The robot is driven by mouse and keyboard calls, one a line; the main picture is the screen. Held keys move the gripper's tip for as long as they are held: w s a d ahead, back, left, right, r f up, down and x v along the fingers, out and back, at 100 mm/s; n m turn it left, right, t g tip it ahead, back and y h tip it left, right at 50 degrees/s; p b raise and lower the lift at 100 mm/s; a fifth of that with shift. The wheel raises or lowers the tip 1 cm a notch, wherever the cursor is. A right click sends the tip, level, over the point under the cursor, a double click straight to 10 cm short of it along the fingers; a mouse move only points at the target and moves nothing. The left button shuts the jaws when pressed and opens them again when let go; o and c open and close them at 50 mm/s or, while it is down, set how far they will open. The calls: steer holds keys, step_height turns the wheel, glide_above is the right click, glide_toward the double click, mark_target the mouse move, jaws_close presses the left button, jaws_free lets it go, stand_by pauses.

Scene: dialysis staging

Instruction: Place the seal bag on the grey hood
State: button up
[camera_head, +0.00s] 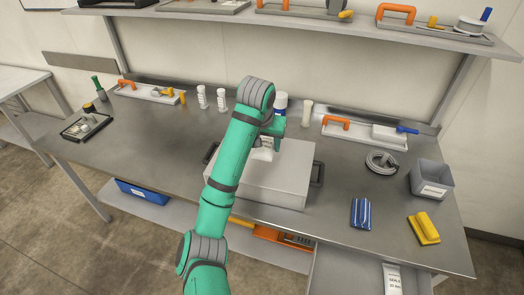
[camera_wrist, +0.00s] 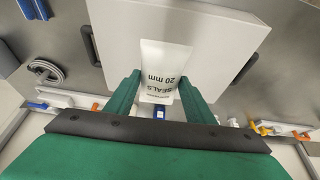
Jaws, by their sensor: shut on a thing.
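The seal bag (camera_wrist: 163,62) is white and printed "SEALS 20 mm". In the wrist view it stands between the two green fingers of my gripper (camera_wrist: 160,88), which is shut on it. In the head view the bag (camera_head: 263,154) shows partly behind my arm, over the grey hood (camera_head: 285,188). The hood is a pale grey box with dark side handles on the bench. It also fills the upper middle of the wrist view (camera_wrist: 215,30). I cannot tell whether the bag touches the hood's top. My arm hides part of the hood.
Right of the hood are a blue pack (camera_head: 361,213), a yellow tool (camera_head: 424,229), a coiled cable (camera_head: 381,162) and a grey bin (camera_head: 430,178). White bottles (camera_head: 221,99) and trays (camera_head: 150,92) stand along the back. A shelf (camera_head: 300,22) overhangs the bench.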

steer(key=shift+w+f, duration=0.3)
steer(key=shift+w, duration=0.55)
steer(key=w+f, duration=0.3)
steer(key=f, duration=0.1)
steer(key=w+a+f, duration=0.1)
steer(key=w+f, duration=0.1)
steer(key=shift+w, duration=0.3)
steer(key=shift+w+a+f, duration=0.1)
steer(key=shift+w+f, duration=0.05)
steer(key=shift+f, duration=1.7)
steer(key=shift+f, duration=0.1)
steer(key=o, duration=1.1)
steer(key=shift+c, duration=0.2)
